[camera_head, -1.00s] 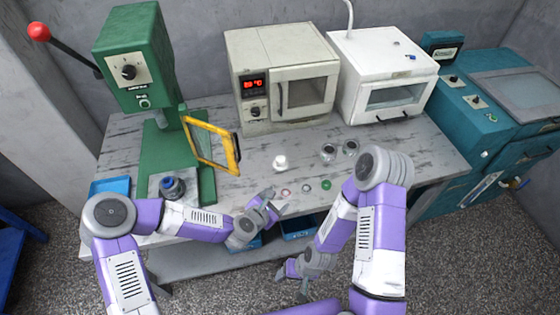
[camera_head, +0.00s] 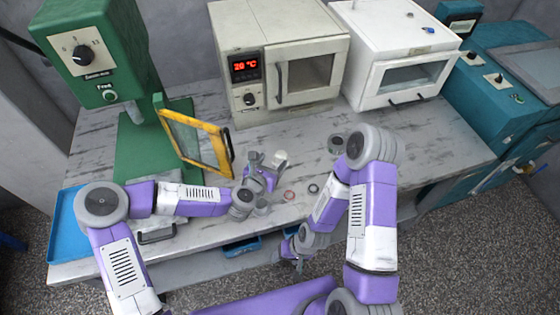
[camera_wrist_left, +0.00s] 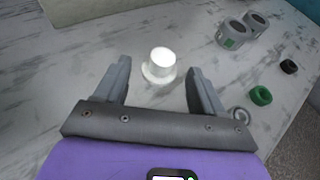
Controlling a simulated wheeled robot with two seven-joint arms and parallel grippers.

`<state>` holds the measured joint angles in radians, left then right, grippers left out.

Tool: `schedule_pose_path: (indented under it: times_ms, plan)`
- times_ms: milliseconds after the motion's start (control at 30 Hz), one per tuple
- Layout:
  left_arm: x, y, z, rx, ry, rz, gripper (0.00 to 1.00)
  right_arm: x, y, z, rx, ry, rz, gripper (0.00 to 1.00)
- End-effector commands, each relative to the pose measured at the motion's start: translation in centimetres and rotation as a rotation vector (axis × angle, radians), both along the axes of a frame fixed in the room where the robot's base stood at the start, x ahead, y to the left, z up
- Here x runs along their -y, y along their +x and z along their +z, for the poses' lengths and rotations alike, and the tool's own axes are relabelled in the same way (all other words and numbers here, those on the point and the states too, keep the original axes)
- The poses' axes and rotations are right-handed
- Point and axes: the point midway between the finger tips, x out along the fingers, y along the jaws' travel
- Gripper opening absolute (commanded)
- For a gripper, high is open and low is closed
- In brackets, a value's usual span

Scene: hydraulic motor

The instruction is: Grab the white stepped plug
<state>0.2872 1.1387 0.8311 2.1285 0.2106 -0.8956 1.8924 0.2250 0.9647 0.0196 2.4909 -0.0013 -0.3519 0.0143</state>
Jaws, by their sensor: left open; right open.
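The white stepped plug (camera_head: 281,158) stands upright on the grey marbled table, partly covered by my left gripper in the head view. In the left wrist view the plug (camera_wrist_left: 160,64) has a wide base and a narrower top. It sits between and slightly beyond the fingertips of my left gripper (camera_wrist_left: 158,75), with a gap on each side. My left gripper (camera_head: 267,161) is open and empty. My right gripper (camera_head: 289,256) is open, low in front of the table edge, with nothing seen in it.
Grey metal rings (camera_wrist_left: 232,34), a green ring (camera_wrist_left: 260,95) and a black ring (camera_wrist_left: 288,66) lie right of the plug. A red ring (camera_head: 289,195) lies near the front edge. The yellow-framed guard (camera_head: 228,150) of the green press stands left; an oven (camera_head: 240,100) is behind.

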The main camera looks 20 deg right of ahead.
Motion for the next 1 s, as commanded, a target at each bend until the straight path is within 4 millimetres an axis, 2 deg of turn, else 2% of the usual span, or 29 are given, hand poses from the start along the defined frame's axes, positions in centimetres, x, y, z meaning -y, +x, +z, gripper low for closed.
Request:
schedule_pose_path:
  times_ms: [33,667,967,1000]
  plan:
    - [0.1,0.1,-0.5,0.001,0.000,0.000,0.69,0.0,0.0,-0.5,0.000,0.000,0.000,0.66]
    - [4.4,4.8,-3.5,0.002,0.001,-0.001,0.69,0.0,0.0,-1.8,0.001,0.000,0.000,0.66]
    - [4.6,5.1,-3.6,0.001,0.001,0.000,0.69,0.0,0.0,-1.8,0.001,0.000,0.000,0.66]
    - [4.6,5.1,-3.6,0.001,0.001,0.000,0.65,0.0,0.0,-1.8,0.001,0.000,0.000,0.66]
